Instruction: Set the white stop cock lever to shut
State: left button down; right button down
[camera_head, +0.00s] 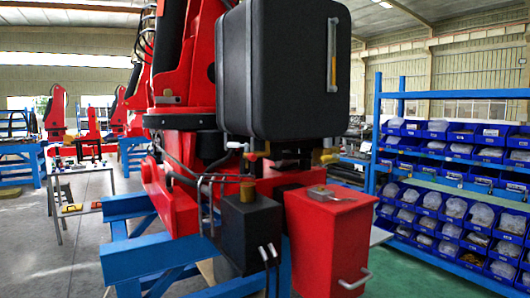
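A black tank (285,70) hangs on the red crane in the middle of the view. Another brass-coloured fitting (328,158) shows under the tank's right side. Neither of my grippers is in view.
Below the tank stand a black box (250,235) with cables and a red box (330,240) with a pale handle (355,282). A blue stand (125,262) carries the crane. Shelves with blue bins (450,208) stand right. Open floor (85,245) lies left.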

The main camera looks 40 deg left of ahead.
aim_at(236, 145)
jog(key=z, duration=0.85)
jog(key=i, duration=0.4)
jog(key=u, duration=0.7)
jog(key=i, duration=1.5)
jog(key=u, duration=1.15)
